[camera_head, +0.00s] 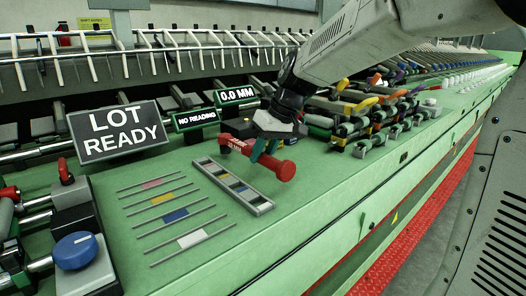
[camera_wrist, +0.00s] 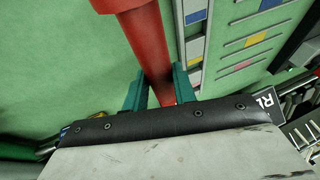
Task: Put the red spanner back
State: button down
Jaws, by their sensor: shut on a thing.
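The red spanner (camera_head: 286,170) is a thick red bar with a wider round end. It lies across my gripper (camera_head: 264,148) above the green bench. My gripper is shut on it, with a teal finger on each side. In the wrist view the red spanner (camera_wrist: 147,42) runs up from between the fingers (camera_wrist: 160,92), and its wide end is cut off by the top edge. I cannot tell how high it is above the bench. A grey frame (camera_head: 264,208) with coloured squares lies on the bench just left of and below the spanner.
Thin rods with pink, yellow, blue and white tags (camera_head: 175,215) lie on the bench left of the frame. A "LOT READY" sign (camera_head: 120,130) and two small displays (camera_head: 195,120) stand behind. A blue knob (camera_head: 76,250) is front left. The bench's front right is clear.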

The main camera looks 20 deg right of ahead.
jog(key=shift+f, duration=0.85)
jog(key=c, duration=1.1)
grip_release()
jog(key=shift+o, duration=0.2)
jog(key=shift+r, duration=4)
